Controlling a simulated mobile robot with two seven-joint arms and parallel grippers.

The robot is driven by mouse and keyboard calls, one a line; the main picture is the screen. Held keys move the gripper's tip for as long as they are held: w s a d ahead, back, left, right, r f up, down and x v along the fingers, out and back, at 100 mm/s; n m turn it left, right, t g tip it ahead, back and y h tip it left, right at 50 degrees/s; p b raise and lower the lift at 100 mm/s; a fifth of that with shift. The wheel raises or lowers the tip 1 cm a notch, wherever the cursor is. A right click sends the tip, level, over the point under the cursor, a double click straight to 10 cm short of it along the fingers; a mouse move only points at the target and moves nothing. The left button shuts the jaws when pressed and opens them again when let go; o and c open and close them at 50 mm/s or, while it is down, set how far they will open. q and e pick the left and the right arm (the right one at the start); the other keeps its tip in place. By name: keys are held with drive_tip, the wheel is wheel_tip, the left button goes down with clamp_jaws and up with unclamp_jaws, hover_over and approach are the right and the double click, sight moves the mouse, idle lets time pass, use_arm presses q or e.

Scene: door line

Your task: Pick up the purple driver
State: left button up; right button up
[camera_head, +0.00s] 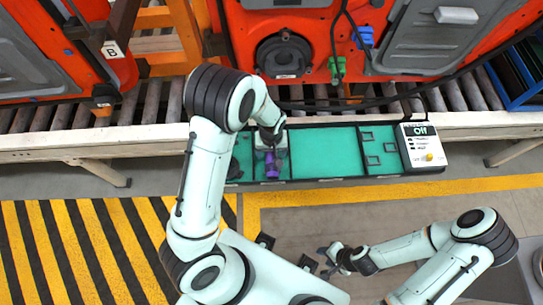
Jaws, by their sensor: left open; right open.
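The purple driver (271,168) lies at the left part of a green-lined tray (320,151) in front of the roller conveyor. My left gripper (270,149) is over the tray at the far end of the driver. It is open, and it hides part of the driver's far end. I cannot tell whether its fingers touch the driver. My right gripper (325,262) is low in the middle of the view, open and empty, well away from the tray.
A white control box (423,147) reading "Off" stands at the tray's right end. Orange door panels (273,30) with a dark speaker and hanging cables stand behind, on the roller conveyor (50,117). A blue crate (525,85) is at the far right. The tray's middle is bare.

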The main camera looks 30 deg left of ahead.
sight(272, 155)
use_arm(q)
wheel_tip(272, 155, down, 3)
drive_tip(key=shift+f, duration=0.15)
clamp_jaws()
drive_tip(key=shift+w, duration=0.1)
